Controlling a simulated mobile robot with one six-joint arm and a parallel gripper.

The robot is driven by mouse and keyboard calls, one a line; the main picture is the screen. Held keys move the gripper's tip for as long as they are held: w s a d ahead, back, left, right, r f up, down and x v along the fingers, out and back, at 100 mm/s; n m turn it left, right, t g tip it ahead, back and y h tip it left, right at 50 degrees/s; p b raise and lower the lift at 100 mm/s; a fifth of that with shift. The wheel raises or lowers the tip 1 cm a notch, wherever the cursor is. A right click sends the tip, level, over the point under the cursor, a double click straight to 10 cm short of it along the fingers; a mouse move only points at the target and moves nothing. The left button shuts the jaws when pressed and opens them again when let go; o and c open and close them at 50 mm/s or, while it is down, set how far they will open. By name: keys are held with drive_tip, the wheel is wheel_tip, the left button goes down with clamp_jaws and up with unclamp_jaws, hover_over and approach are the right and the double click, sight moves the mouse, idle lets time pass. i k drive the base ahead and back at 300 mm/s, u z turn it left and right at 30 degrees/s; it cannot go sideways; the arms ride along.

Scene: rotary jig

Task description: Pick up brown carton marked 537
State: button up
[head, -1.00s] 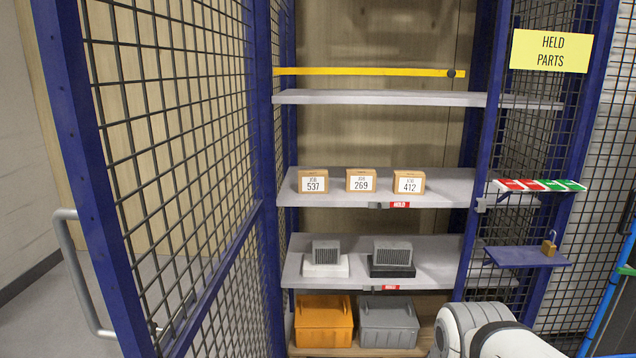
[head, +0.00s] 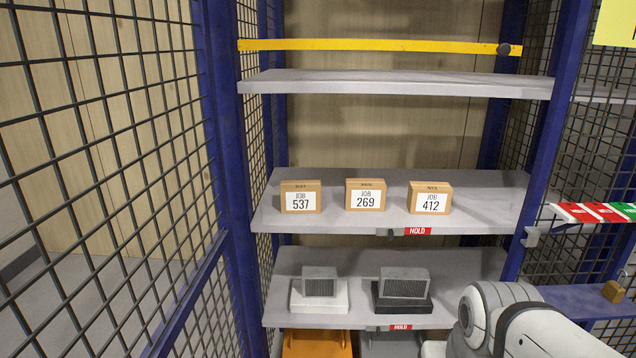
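The brown carton marked 537 (head: 300,197) stands upright on the middle grey shelf (head: 330,222) in the head view. It is the leftmost of three similar cartons, with a white label reading JOB 537 facing me. To its right stand the carton marked 269 (head: 365,195) and the carton marked 412 (head: 430,198), with gaps between them. Part of my white arm shows at the lower right. My gripper is not in view.
A blue-framed mesh panel (head: 110,150) stands close on the left, and a blue post (head: 550,130) on the right. A yellow bar (head: 370,45) crosses above the upper shelf (head: 400,84). The lower shelf (head: 455,265) holds two grey finned blocks. A padlock (head: 613,291) sits at right.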

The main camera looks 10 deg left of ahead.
sight(297, 196)
drive_tip(key=u, duration=0.25)
drive_tip(key=i, duration=1.05)
drive_tip(key=u, duration=0.45)
drive_tip(key=k, duration=0.9)
drive_tip(key=u, duration=0.15)
drive_tip(key=i, duration=0.9)
drive_tip(key=z, duration=0.1)
